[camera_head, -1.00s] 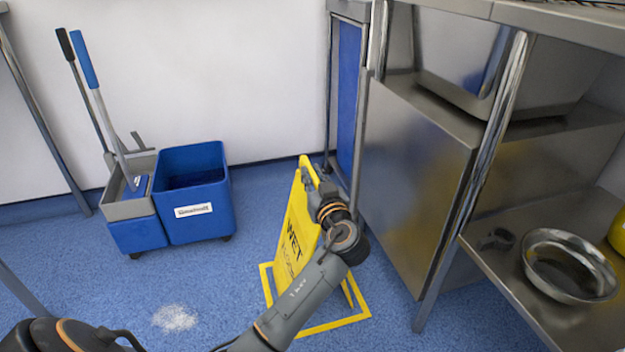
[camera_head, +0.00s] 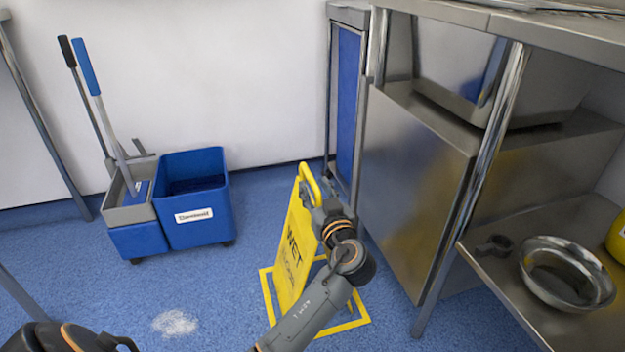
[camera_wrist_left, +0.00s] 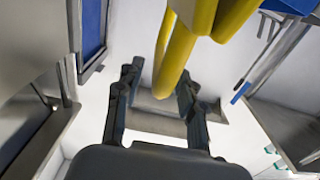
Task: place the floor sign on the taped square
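The yellow floor sign (camera_head: 294,240) with "WET" lettering stands upright on the blue floor, its feet apparently inside the yellow taped square (camera_head: 345,326). The arm hides part of the sign's right side and of the square. My left gripper (camera_head: 318,198) is beside the top of the sign, just below and right of its loop handle. In the left wrist view, the left gripper (camera_wrist_left: 157,82) has its two fingers spread apart, with the yellow handle (camera_wrist_left: 172,65) in front of them and not clamped. My right gripper is not in view.
A blue mop bucket cart (camera_head: 197,212) stands at the back left by the wall. A steel cabinet (camera_head: 415,185) and a lower shelf with a metal bowl (camera_head: 567,274) stand close on the right. A white patch (camera_head: 175,323) lies on the open floor.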

